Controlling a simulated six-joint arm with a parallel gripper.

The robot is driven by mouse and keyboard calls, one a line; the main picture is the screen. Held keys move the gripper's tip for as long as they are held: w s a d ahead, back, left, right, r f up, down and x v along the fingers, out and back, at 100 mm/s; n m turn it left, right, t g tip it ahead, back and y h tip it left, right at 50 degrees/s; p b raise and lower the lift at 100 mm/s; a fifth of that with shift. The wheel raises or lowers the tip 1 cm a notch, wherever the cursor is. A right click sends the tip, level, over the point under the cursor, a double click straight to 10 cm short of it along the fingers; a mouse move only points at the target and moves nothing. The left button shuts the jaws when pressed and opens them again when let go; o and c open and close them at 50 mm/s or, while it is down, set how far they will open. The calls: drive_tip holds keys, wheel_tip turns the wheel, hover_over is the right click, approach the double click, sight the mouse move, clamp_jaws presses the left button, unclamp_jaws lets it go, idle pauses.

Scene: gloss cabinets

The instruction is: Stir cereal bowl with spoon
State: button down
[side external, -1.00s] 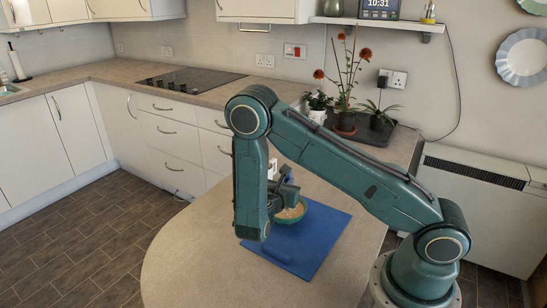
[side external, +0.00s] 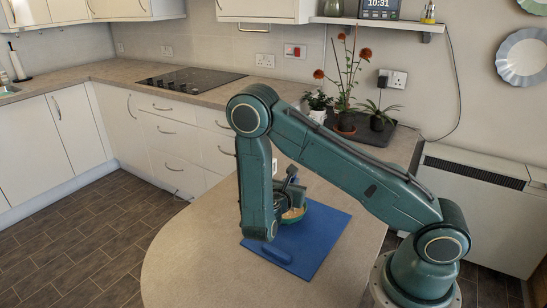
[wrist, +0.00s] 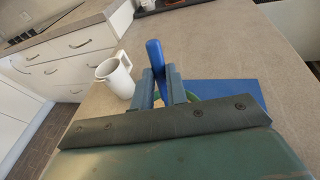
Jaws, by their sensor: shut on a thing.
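A green bowl (side external: 307,217) with light brown cereal (side external: 292,214) stands on a blue mat (side external: 325,240), partly hidden behind my arm. My gripper (wrist: 164,88) is shut on a blue spoon (wrist: 155,55), whose handle sticks up between the fingers in the wrist view. In the side external view my gripper (side external: 291,192) is over the bowl. The spoon's lower end is hidden, so I cannot tell whether it touches the cereal. Only a bit of the bowl's green rim shows in the wrist view (wrist: 190,97).
A white mug (wrist: 116,75) stands on the counter beside the gripper in the wrist view. A low blue raised piece (side external: 291,256) lies on the mat's near left part. Potted plants (side external: 348,122) stand on a dark tray at the back. The rounded counter end is clear.

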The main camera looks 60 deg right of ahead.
drive_tip(key=shift+w+d, duration=0.2)
drive_tip(key=shift+w, duration=0.15)
drive_tip(key=shift+w+a, duration=0.25)
drive_tip(key=shift+w, duration=0.15)
drive_tip(key=shift+s+a, duration=0.35)
drive_tip(key=shift+s, duration=0.4)
drive_tip(key=shift+d, duration=0.4)
drive_tip(key=shift+w+d, duration=0.2)
drive_tip(key=shift+w, duration=0.15)
drive_tip(key=shift+w+a, duration=0.25)
drive_tip(key=shift+w, duration=0.15)
drive_tip(key=shift+a, duration=0.4)
drive_tip(key=shift+s, duration=0.1)
